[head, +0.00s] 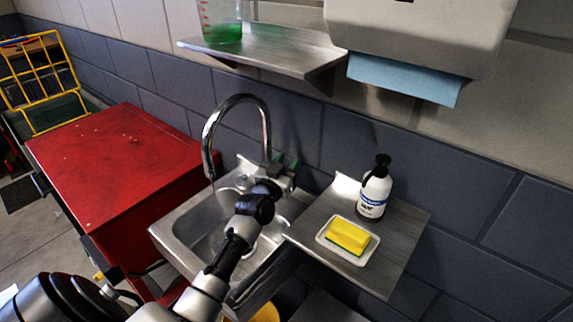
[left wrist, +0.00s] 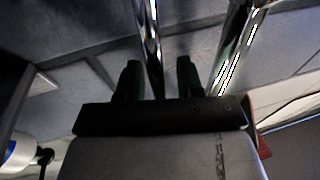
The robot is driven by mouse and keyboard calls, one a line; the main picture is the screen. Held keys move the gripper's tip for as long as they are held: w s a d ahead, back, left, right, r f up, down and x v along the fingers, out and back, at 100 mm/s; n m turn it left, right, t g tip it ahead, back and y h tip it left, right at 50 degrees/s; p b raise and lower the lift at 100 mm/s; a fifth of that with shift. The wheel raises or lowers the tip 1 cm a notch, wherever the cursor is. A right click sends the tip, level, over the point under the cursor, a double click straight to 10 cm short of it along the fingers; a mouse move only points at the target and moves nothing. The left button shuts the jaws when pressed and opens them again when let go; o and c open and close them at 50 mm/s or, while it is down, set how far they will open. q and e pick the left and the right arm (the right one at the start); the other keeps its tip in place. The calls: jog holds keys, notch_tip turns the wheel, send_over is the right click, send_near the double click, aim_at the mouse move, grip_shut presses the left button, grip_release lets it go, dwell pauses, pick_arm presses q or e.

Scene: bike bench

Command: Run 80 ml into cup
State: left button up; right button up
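The chrome faucet (head: 268,125) arches over a steel sink (head: 180,240). A pale rounded thing (head: 228,200), perhaps the cup, shows in the sink near the spout, partly hidden by my left arm; I cannot tell clearly what it is. My left gripper (head: 286,161) is at the faucet's base, by the wall. In the left wrist view its two dark green fingers (left wrist: 159,82) stand apart, with a chrome tube (left wrist: 150,45) showing in line with the gap. I cannot tell whether they touch it. Running water is not clearly visible. My right gripper is out of view.
A steel side shelf (head: 400,230) right of the sink holds a soap bottle (head: 372,195) and a yellow sponge (head: 347,235) on a white dish. A beaker of green liquid (head: 222,30) stands on the upper shelf (head: 265,50). A red cabinet (head: 115,155) stands left.

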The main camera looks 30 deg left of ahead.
pick_arm(q)
jog(key=shift+s+f, duration=0.2)
jog(key=shift+s, duration=0.25)
jog(key=s+d+f+b, duration=0.1)
jog(key=s, duration=0.8)
jog(key=shift+s+b, duration=0.3)
jog(key=shift+s, duration=0.05)
jog(key=shift+d, duration=0.1)
